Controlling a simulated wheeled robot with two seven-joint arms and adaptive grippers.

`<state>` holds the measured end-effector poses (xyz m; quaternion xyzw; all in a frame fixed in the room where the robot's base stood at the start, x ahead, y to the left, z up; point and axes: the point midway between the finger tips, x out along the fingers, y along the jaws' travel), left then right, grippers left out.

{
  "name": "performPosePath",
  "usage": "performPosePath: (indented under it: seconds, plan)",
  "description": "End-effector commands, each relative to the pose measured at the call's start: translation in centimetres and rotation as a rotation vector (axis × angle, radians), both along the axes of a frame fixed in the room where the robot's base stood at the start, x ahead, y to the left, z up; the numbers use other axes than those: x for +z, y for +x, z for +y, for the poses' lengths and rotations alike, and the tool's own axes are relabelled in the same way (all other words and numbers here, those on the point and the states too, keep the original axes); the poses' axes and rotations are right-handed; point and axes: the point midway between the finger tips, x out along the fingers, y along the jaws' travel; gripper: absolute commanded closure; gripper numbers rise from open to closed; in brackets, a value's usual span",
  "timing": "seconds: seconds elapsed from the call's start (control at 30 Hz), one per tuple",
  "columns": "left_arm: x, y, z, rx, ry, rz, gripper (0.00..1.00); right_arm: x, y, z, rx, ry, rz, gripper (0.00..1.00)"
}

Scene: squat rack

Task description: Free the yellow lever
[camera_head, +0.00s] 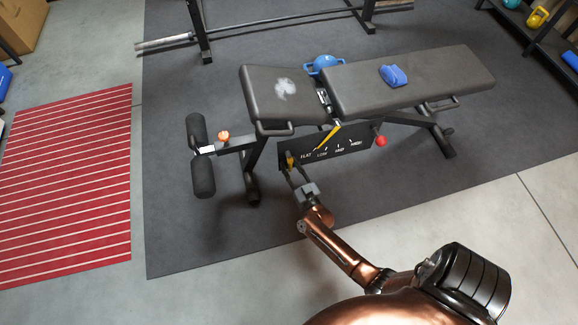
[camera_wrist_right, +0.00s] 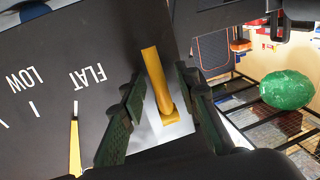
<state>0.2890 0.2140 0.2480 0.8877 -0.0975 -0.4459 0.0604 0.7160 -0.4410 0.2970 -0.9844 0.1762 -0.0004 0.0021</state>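A dark selector plate (camera_head: 350,142) marked FLAT, LOW and further settings sits under the weight bench. A slim yellow bar (camera_head: 328,137) slants down to the FLAT mark; its tip shows in the right wrist view (camera_wrist_right: 75,147). A separate yellow lever-like piece (camera_head: 290,159) stands at the plate's left end; I cannot tell which one the task means. My right gripper (camera_head: 295,172) is at that piece. In the right wrist view the gripper (camera_wrist_right: 165,112) is open, its fingers either side of the yellow piece (camera_wrist_right: 153,70), with gaps visible. My left gripper is not in view.
The black bench (camera_head: 440,70) carries a blue folded cloth (camera_head: 393,75). A blue kettlebell (camera_head: 324,64) is by the seat gap. A red knob (camera_head: 381,141) and an orange knob (camera_head: 223,136) stick out from the frame. The floor in front is clear.

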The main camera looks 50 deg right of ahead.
Motion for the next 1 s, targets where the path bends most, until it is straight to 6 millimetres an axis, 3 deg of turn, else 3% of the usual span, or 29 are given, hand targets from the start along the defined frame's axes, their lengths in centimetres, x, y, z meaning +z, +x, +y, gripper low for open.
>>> performPosePath:
  seconds: [0.07, 0.5, 1.0]
  plan:
    - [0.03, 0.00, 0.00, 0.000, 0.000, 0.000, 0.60, 0.03, -0.01, -0.01, 0.000, 0.000, 0.000, 0.71]
    - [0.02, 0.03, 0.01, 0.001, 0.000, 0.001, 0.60, -0.03, -0.03, 0.02, 0.001, 0.000, 0.001, 1.00]
    - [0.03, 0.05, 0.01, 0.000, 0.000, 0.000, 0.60, -0.07, -0.05, 0.07, 0.001, 0.000, 0.001, 1.00]
